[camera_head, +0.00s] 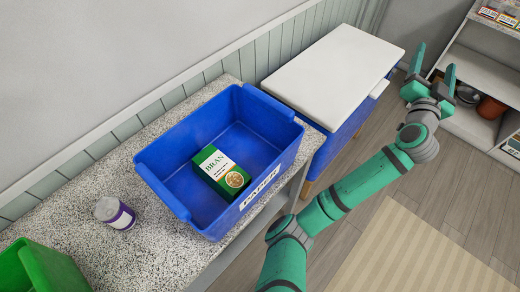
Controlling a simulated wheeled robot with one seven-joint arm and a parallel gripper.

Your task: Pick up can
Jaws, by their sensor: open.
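My gripper (433,63) is at the upper right, above the floor side of the room and far from the can. Its two green fingers are spread apart with nothing between them. Nothing covers the can.
A blue bin (163,188) marked PAPER holds a green BRAN box (221,172). A green bin (42,268) stands at the lower left corner. A white-topped blue cabinet (333,65) stands behind. Shelves (480,72) with bowls are at right. Open floor and a striped rug (415,255) lie at lower right.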

